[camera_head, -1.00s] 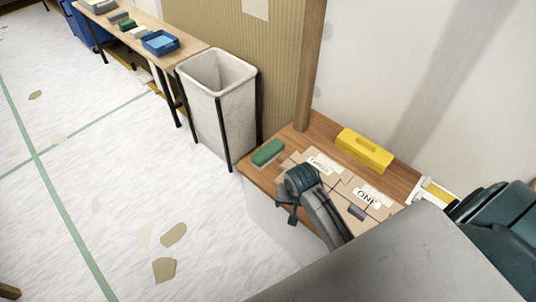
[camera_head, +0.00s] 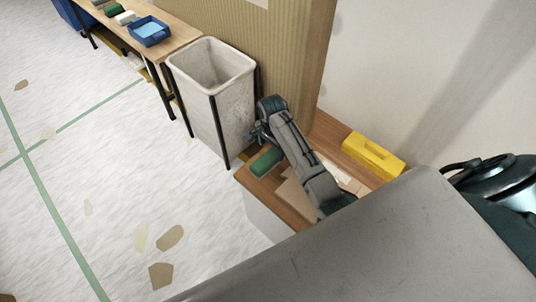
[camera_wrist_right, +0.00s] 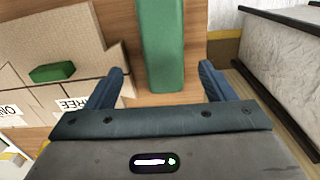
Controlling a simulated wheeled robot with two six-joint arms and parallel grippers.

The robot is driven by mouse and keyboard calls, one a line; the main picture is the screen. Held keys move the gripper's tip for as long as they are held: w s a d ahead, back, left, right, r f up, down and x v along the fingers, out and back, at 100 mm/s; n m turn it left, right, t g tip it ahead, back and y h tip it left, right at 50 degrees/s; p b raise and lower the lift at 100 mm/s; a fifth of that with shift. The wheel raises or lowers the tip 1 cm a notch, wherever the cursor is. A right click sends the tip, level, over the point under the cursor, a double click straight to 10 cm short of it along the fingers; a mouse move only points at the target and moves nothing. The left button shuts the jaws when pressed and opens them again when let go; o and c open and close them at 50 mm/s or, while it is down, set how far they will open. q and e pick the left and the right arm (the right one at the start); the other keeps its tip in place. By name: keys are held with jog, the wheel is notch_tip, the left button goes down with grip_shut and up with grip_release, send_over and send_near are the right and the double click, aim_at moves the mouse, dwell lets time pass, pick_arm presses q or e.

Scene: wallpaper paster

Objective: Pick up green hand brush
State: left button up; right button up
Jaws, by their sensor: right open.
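A long green block-shaped thing, which looks like the green hand brush (camera_head: 265,162), lies at the left end of the wooden table, partly behind my right arm. In the right wrist view the green hand brush (camera_wrist_right: 162,45) runs from the top edge down to between my fingers. My right gripper (camera_head: 257,134) is over the table's corner by the brush. It is open, and its two blue fingertips (camera_wrist_right: 162,85) stand apart on either side of the brush's near end, with gaps at both sides. My left gripper is not in view.
Cardboard boxes (camera_wrist_right: 70,40) with a small green block (camera_wrist_right: 52,72) on top lie beside the brush. A yellow toolbox (camera_head: 373,156) is at the table's back. A white bin (camera_head: 210,72) stands close to the left. A far table holds a blue tray (camera_head: 149,32).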

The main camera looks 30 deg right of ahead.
aim_at(268, 157)
jog(key=shift+s+a+f, duration=0.1)
jog(key=shift+s+f, duration=0.05)
jog(key=shift+f, duration=0.5)
jog(key=shift+s+a+f, duration=0.1)
jog(key=shift+f, duration=0.85)
jog(key=shift+w+f, duration=0.1)
jog(key=shift+f, duration=0.25)
jog(key=f, duration=0.4)
jog(key=shift+w+a+f, duration=0.15)
jog(key=shift+w+a, duration=0.05)
jog(key=shift+a, duration=0.2)
jog(key=shift+f, duration=0.25)
jog(key=shift+c, duration=0.8)
jog(key=c, duration=1)
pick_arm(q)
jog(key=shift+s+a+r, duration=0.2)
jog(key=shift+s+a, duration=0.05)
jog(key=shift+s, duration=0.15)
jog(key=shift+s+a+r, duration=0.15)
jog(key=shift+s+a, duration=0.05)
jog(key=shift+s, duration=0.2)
pick_arm(e)
jog(key=shift+r, duration=0.1)
